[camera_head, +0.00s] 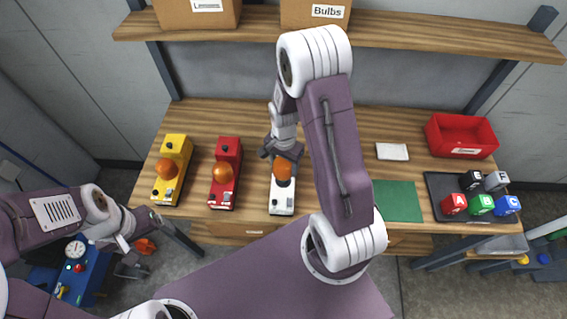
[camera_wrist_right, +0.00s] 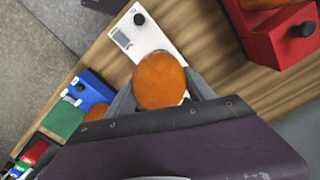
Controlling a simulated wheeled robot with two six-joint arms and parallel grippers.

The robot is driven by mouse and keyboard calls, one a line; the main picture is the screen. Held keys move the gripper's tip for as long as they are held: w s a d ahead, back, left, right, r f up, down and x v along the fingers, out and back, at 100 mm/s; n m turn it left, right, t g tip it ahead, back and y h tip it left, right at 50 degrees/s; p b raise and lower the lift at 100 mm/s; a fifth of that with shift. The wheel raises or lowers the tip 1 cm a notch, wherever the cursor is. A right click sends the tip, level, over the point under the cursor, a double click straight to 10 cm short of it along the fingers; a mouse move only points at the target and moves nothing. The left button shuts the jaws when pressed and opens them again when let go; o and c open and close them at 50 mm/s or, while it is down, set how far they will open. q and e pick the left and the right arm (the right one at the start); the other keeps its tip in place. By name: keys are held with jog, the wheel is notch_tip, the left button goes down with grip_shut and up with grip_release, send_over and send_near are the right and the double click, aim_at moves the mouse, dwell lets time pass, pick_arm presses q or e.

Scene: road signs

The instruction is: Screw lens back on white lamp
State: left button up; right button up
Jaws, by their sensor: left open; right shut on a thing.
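The white lamp (camera_head: 282,200) stands near the table's front edge, right of the red lamp (camera_head: 225,172). An orange lens (camera_head: 283,170) is at the white lamp's back end, between my right gripper's (camera_head: 281,158) fingers. In the right wrist view the lens (camera_wrist_right: 160,80) sits between the fingers, over one end of the white lamp (camera_wrist_right: 150,38). The lens hides its own base, so I cannot tell whether it is seated. My right gripper is shut on the lens. My left gripper (camera_head: 146,222) is open and empty, left of the table's front edge.
A yellow lamp (camera_head: 172,170) with an orange lens stands at the left. A blue lamp (camera_wrist_right: 91,90) shows in the right wrist view. A green mat (camera_head: 398,201), white pad (camera_head: 392,152), red bin (camera_head: 461,136) and tray of lettered cubes (camera_head: 438,186) are at the right.

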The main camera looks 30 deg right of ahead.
jog(key=shift+w+d+f+b, duration=0.15)
jog(key=shift+f+b, duration=0.15)
jog(key=shift+f, duration=0.15)
jog(key=shift+w+d+f+b, duration=0.15)
jog(key=shift+f+b, duration=0.1)
jog(key=shift+f, duration=0.2)
jog(key=shift+f+b, duration=0.3)
jog(key=shift+f, duration=0.1)
jog(key=shift+s+a+f+b, duration=0.2)
jog(key=shift+f+b, duration=0.5)
jog(key=shift+f, duration=0.05)
jog(key=shift+w+d+f+b, duration=0.1)
jog(key=shift+w+f+b, duration=0.05)
jog(key=shift+f+b, duration=0.85)
jog(key=shift+f, duration=0.25)
jog(key=shift+f, duration=0.15)
